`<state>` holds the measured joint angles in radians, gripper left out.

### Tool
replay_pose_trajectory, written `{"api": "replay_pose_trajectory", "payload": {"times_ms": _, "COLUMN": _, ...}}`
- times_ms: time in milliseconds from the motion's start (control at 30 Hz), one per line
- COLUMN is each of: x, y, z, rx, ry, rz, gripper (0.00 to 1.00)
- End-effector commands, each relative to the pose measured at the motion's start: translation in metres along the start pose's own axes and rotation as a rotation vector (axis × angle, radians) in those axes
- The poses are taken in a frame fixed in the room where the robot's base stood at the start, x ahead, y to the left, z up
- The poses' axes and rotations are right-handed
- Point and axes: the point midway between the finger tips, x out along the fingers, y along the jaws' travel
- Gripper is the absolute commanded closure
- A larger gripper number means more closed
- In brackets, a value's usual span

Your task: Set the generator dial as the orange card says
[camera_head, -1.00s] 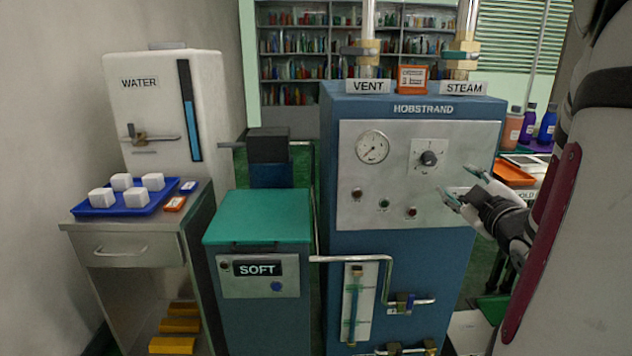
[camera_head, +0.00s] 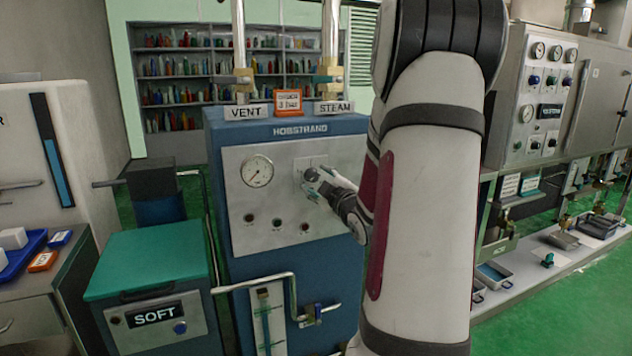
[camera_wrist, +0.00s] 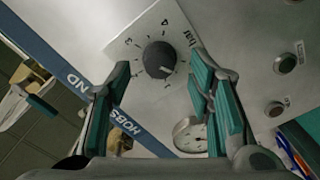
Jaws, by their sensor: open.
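The generator (camera_head: 290,240) is a blue cabinet with a grey front panel, marked HOBSTRAND. Its black dial (camera_wrist: 159,59) sits on a white scale plate (camera_wrist: 140,40) with numbers around it. The orange card (camera_head: 288,103) stands on top between the VENT and STEAM signs; its lower line appears to read "3 bar", small in the picture. My gripper (camera_head: 318,186) is at the panel in front of the dial, which it mostly hides in the head view. In the wrist view my gripper (camera_wrist: 160,95) is open, its teal-padded fingers either side of the dial, with nothing between them seen gripped.
A round gauge (camera_head: 257,171) is left of the dial. Several small buttons (camera_head: 277,223) sit below. A bent pipe (camera_head: 255,283) crosses the cabinet's front. The teal-topped SOFT unit (camera_head: 155,265) stands at left, and my arm blocks the right side.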

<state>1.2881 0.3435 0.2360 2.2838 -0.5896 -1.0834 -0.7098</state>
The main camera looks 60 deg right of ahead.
Motion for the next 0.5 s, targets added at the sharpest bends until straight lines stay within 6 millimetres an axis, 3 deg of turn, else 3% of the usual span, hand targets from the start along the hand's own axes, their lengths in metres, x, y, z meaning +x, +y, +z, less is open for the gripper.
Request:
{"api": "replay_pose_trajectory", "payload": {"times_ms": 200, "x": 0.017, "y": 0.000, "z": 0.000, "rx": 0.001, "ry": 0.000, "rz": 0.000, "gripper": 0.52}}
{"api": "replay_pose_trajectory", "payload": {"times_ms": 500, "x": 0.019, "y": 0.000, "z": 0.000, "rx": 0.000, "ry": 0.000, "rz": 0.000, "gripper": 0.52}}
